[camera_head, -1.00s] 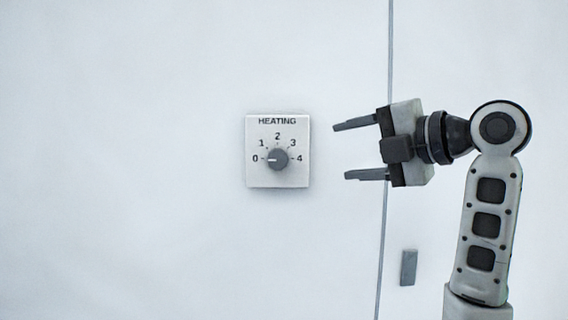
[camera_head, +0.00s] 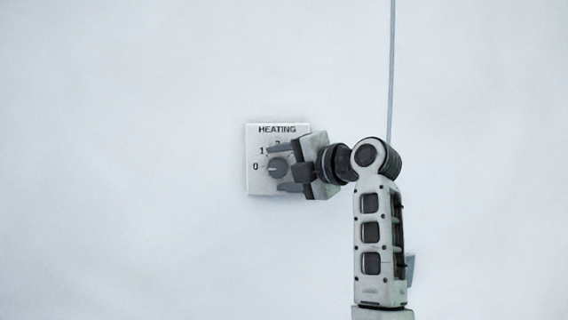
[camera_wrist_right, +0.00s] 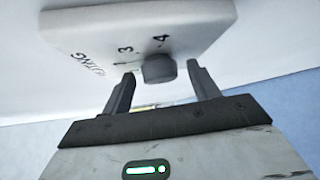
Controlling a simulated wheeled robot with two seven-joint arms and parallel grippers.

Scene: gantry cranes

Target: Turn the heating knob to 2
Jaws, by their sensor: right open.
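The heating panel (camera_head: 252,183) is a white plate on the wall, marked HEATING with a dial from 0 to 4. Its round grey knob (camera_head: 277,168) has its mark towards 0. In the head view, my right gripper hides the 3 and 4. My right gripper (camera_head: 274,168) is open in front of the panel, one finger above the knob and one below. In the right wrist view, the knob (camera_wrist_right: 158,69) shows between the two open fingertips (camera_wrist_right: 161,70); I cannot tell whether they touch it. My left gripper is not in view.
The wall around the panel is plain white and clear. A thin vertical seam (camera_head: 391,70) runs right of the panel. A small grey block (camera_head: 409,268) on the wall at lower right is partly hidden by my right arm.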

